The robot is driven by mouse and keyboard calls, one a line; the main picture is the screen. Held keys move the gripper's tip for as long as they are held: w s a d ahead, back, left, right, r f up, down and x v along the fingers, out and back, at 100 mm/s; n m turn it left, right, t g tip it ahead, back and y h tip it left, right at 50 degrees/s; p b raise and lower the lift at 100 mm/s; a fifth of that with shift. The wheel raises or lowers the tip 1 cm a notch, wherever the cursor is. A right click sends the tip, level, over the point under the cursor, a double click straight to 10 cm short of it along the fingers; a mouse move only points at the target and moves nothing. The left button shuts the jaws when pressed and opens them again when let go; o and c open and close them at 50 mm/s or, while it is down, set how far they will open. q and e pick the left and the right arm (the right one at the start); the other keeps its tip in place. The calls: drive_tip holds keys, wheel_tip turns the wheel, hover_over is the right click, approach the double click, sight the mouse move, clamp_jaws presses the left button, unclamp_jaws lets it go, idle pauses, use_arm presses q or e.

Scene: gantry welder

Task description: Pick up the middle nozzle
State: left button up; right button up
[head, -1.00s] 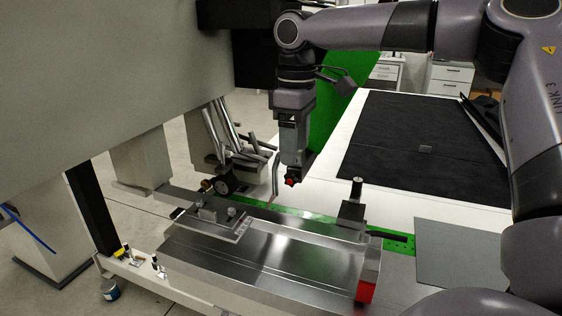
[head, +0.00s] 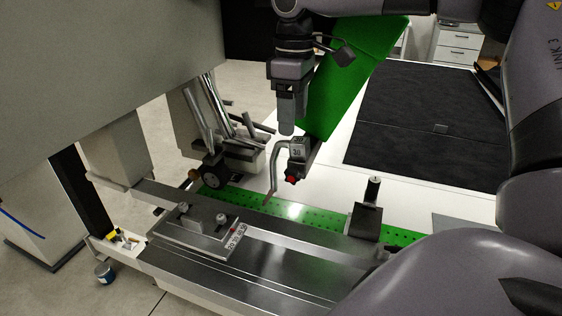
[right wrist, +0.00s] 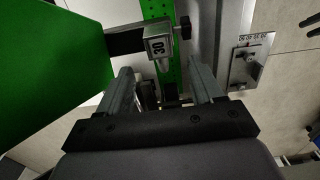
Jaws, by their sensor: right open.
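Several slanted metal tubes (head: 209,118) stand in a holder at the centre left of the head view; I cannot tell which of them is the middle nozzle. A grey block marked 30 (head: 298,149), with a red tip and a bent tube beside it, is at the centre. My right gripper (head: 287,130) points down just above this block in the head view. In the right wrist view the right gripper (right wrist: 160,78) has its fingers apart, with the block marked 30 (right wrist: 158,47) beyond them. I see nothing held. My left gripper is not in view.
A green perforated strip (head: 320,218) runs along the bench, with a metal plate with numbers (head: 205,232) in front. A clamp with a black post (head: 368,215) stands to the right. A large green panel (head: 350,75) is behind the gripper. The black mat (head: 430,125) is clear.

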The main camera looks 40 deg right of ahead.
sight(292, 139)
wheel_tip(292, 139, down, 5)
drive_tip(key=shift+a+f, duration=0.1)
drive_tip(key=shift+f, duration=0.05)
clamp_jaws()
wheel_tip(292, 139, up, 12)
drive_tip(key=shift+r, duration=0.2)
idle(0.9)
